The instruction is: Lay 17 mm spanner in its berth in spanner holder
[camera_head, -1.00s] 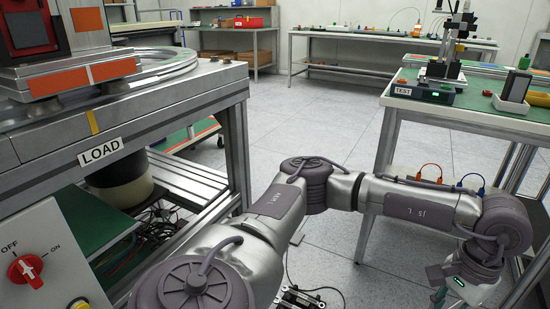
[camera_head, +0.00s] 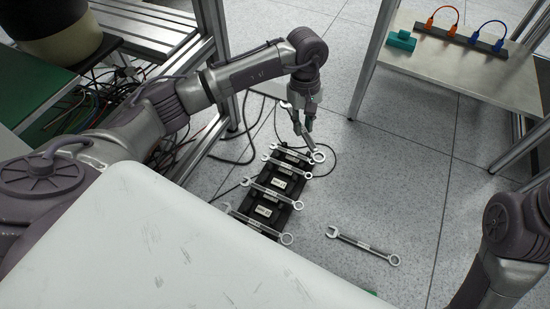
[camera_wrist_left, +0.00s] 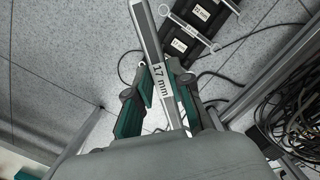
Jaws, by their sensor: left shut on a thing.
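The 17 mm spanner (camera_head: 309,141) is in my left gripper (camera_head: 304,124). Its ring end points down toward the front right, and its open end sticks out behind the fingers. In the left wrist view the left gripper (camera_wrist_left: 161,88) is shut on the shaft, and "17 mm" reads on the spanner (camera_wrist_left: 148,35). The black spanner holder (camera_head: 274,219) lies on the floor below, with several spanners across it.
A loose spanner (camera_head: 363,246) lies on the floor right of the holder. Dark cables (camera_head: 245,140) run behind and left of it. A low shelf (camera_head: 440,62) with a teal block (camera_head: 401,40) stands at the back right. A pale surface (camera_head: 170,245) fills the near left.

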